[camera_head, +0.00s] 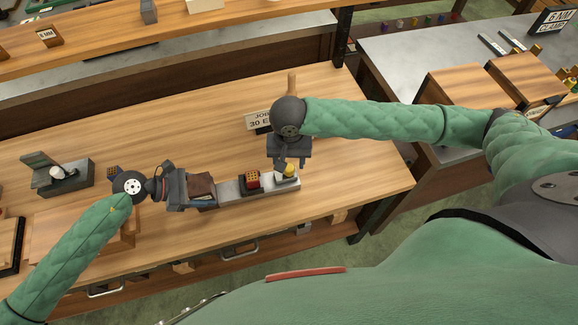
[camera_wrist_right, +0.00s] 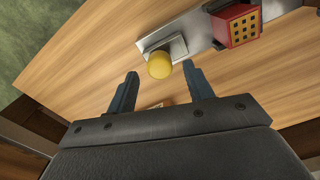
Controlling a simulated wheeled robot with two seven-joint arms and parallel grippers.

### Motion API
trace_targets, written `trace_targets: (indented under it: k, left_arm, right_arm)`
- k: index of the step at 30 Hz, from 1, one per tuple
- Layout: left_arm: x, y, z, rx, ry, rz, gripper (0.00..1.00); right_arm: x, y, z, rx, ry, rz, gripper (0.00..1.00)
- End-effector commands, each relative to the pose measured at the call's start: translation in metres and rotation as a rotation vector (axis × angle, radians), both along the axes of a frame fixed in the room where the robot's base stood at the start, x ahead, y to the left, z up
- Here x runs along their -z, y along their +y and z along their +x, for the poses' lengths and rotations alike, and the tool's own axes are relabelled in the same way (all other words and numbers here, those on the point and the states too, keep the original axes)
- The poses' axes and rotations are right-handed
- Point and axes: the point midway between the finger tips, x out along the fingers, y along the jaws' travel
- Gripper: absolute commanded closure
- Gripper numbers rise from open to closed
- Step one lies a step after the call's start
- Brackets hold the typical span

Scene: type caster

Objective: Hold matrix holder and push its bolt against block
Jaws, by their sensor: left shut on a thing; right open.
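A long grey metal bar (camera_head: 229,192), which looks like the matrix holder, lies on the wooden workbench. It has a brown end piece (camera_head: 201,187) at its left and carries a red block (camera_head: 252,180) with a grid of dark holes, also in the right wrist view (camera_wrist_right: 236,25). At its right end is a grey metal piece with a yellow round knob (camera_wrist_right: 159,65), perhaps the bolt. My left gripper (camera_head: 203,189) is shut on the brown end. My right gripper (camera_wrist_right: 160,74) is open, its fingertips on either side of the knob, apparently not touching it.
A grey device (camera_head: 62,175) with a raised plate stands at the left of the bench (camera_head: 335,190). A sign (camera_head: 259,121) stands behind my right gripper. The bench's front edge with drawers runs close below the bar. Bare bench lies to its right.

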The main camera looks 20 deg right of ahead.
Motion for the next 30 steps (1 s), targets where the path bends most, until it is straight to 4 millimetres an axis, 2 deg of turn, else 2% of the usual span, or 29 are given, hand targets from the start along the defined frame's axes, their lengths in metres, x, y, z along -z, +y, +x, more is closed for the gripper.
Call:
trace_targets:
  k: [3, 7, 19, 20, 24, 26, 30]
  left_arm:
    - [-0.001, 0.000, 0.000, 0.000, -0.001, -0.002, 0.64]
    - [-0.001, 0.000, 0.000, 0.000, -0.001, -0.002, 0.64]
    - [-0.001, 0.000, 0.000, 0.000, -0.001, -0.002, 0.64]
    - [-0.001, 0.000, 0.000, 0.000, -0.001, -0.002, 0.64]
    - [-0.001, 0.000, 0.000, 0.000, -0.001, -0.002, 0.64]
    - [-0.001, 0.000, 0.000, 0.000, -0.001, -0.002, 0.64]
    - [-0.001, 0.000, 0.000, 0.000, -0.001, -0.002, 0.64]
  right_arm:
    - [0.016, 0.000, 0.000, 0.000, 0.001, -0.002, 0.48]
    - [0.028, 0.000, 0.000, 0.000, 0.002, -0.002, 0.48]
    - [0.035, 0.000, 0.000, 0.000, 0.000, 0.000, 0.48]
    - [0.035, 0.000, 0.000, 0.000, 0.000, 0.000, 0.52]
    - [0.035, 0.000, 0.000, 0.000, 0.000, 0.000, 0.80]
    - [0.035, 0.000, 0.000, 0.000, 0.000, 0.000, 0.90]
    - [0.035, 0.002, 0.000, -0.001, 0.000, 0.000, 0.90]
